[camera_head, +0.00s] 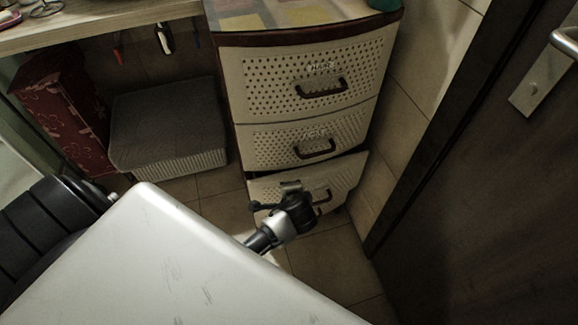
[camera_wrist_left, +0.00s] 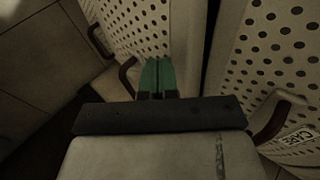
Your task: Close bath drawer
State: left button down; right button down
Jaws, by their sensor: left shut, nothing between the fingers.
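A beige drawer unit (camera_head: 310,110) with perforated fronts and dark brown handles stands at the upper middle of the head view. Its bottom drawer (camera_head: 345,172) sticks out a little, with a dark gap above its front. The upper two drawers look shut. My left gripper (camera_head: 290,187) is at the bottom drawer's front and hides part of it. In the left wrist view its green fingertips (camera_wrist_left: 157,74) are together and empty, close to the perforated bottom drawer front (camera_wrist_left: 135,25), beside a curved handle (camera_wrist_left: 127,78). Contact cannot be told. My right gripper is not in view.
A dark door (camera_head: 500,190) with a metal handle (camera_head: 566,40) stands at the right. A grey box (camera_head: 168,125) and a red patterned box (camera_head: 65,110) are left of the unit, under a wooden shelf (camera_head: 100,20). Tiled floor (camera_head: 330,255) lies clear before the drawers.

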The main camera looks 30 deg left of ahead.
aim_at(283, 175)
pick_arm(q)
jog(key=shift+w+a, duration=0.5)
jog(key=shift+w, duration=0.05)
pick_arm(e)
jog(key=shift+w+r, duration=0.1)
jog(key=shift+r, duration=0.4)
